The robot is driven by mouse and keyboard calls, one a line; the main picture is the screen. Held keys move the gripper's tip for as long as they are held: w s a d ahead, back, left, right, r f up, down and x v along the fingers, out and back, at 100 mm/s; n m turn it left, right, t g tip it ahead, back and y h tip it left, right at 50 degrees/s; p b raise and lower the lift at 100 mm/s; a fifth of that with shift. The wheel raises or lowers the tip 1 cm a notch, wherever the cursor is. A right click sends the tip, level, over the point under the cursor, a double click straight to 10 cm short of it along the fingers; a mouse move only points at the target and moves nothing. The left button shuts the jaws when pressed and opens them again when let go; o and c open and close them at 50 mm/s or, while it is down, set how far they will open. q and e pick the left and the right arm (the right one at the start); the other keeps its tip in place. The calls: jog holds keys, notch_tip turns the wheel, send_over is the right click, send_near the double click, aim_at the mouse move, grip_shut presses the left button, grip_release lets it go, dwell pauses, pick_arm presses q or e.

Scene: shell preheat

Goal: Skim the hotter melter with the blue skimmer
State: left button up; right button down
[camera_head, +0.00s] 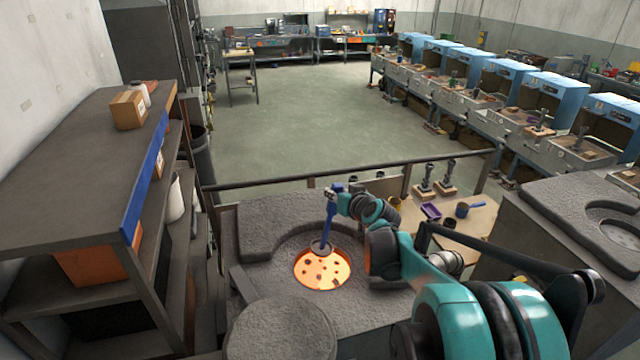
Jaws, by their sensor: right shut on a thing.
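A melter (255,231) with a grey, rough top stands in front of me. Its round opening shows bright orange molten metal (318,277) with several dark patches of dross on it. The blue skimmer (329,224) hangs nearly upright, with its round grey head (321,247) at the far edge of the opening. I cannot tell whether the head touches the melt. My right gripper (336,192) is shut on the upper part of the skimmer's handle. A second melter (566,203) is partly in view at the right. My left gripper is out of view.
A round grey lid (282,332) lies in front of the opening. A dark rail (400,167) runs behind the melter. Beyond it a wooden table (478,222) holds a blue ladle (468,210) and a purple tray (431,211). Shelving (70,150) stands close on the left.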

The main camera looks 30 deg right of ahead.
jog(key=shift+s+d, duration=0.1)
jog(key=shift+s, duration=0.3)
jog(key=shift+s+f+b, duration=0.15)
jog(key=shift+s+b, duration=0.05)
jog(key=shift+b, duration=0.1)
jog(key=shift+f, duration=0.3)
jog(key=f+b, duration=0.2)
jog(key=shift+w+f, duration=0.3)
jog(key=shift+w, duration=0.05)
jog(key=shift+s+f+b, duration=0.25)
jog(key=shift+f+b, duration=0.7)
jog(key=shift+f, duration=0.15)
pick_arm(q)
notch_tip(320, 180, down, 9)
jog(key=b, duration=0.4)
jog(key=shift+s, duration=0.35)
pick_arm(e)
jog(key=shift+w+f, duration=0.15)
jog(key=shift+f, duration=2.45)
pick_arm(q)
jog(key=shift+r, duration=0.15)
